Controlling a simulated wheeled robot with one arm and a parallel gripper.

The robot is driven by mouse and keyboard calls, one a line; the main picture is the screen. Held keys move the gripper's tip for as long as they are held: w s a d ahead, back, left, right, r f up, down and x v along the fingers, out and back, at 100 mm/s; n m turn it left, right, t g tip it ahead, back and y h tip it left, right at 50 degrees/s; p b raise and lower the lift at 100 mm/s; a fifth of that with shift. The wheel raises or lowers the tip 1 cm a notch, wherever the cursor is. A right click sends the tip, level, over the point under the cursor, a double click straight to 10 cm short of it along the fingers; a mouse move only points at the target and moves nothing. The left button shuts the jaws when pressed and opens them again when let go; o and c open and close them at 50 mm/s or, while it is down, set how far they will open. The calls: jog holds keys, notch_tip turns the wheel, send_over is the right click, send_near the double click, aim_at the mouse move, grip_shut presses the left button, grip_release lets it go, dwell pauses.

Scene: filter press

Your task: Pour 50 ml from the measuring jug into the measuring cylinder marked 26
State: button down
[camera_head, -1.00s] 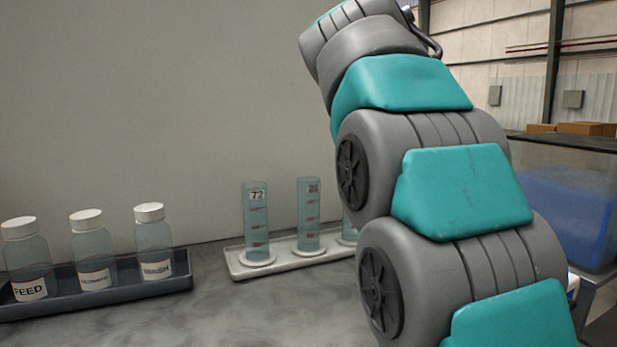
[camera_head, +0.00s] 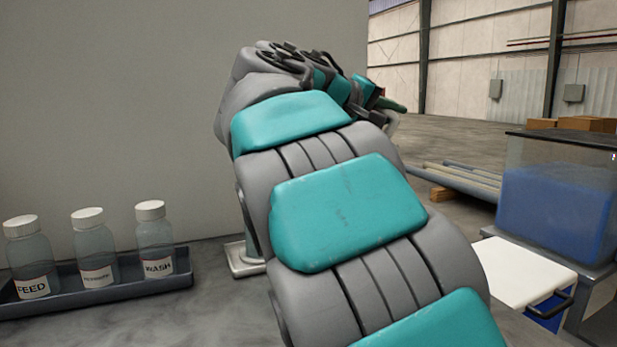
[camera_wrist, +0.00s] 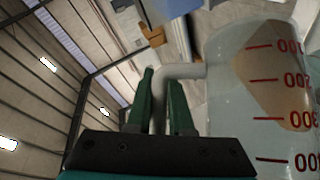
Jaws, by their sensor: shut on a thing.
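The measuring jug (camera_wrist: 265,95) is a clear vessel with red graduation lines and numbers, close on the right of the wrist view. My gripper (camera_wrist: 162,88) is shut on its pale handle, with the green fingers either side. The jug looks tilted relative to the wrist camera; its true tilt and liquid level are unclear. In the head view, the gripper's green finger (camera_head: 390,104) shows beyond my arm, and the jug is mostly hidden. The measuring cylinders are behind my arm, including any marked 26. Only the left end of their pale tray (camera_head: 243,266) shows clearly.
A dark tray (camera_head: 75,303) at the left holds bottles including FEED (camera_head: 30,260) and WASH (camera_head: 154,240). A grey wall (camera_head: 110,110) stands behind the bench.

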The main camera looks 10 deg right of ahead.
jog(key=shift+w+a+r+n+h, duration=0.2)
jog(key=shift+a+n+h, duration=0.2)
jog(key=shift+a+h, duration=0.1)
jog(key=shift+a, duration=0.15)
jog(key=shift+w+a+r+n+t+h, duration=0.1)
jog(key=shift+w+a+n+t+h, duration=0.1)
jog(key=shift+a+n+h, duration=0.25)
jog(key=shift+w+a+r+n+t+h, duration=0.1)
jog(key=shift+w+a+n+t+h, duration=0.15)
jog(key=shift+a, duration=0.4)
jog(key=shift+w+a+r+n+h, duration=0.15)
jog(key=shift+a+r+n+h, duration=0.25)
jog(key=shift+a+r+n, duration=0.15)
dwell(1.8)
jog(key=shift+f, duration=0.15)
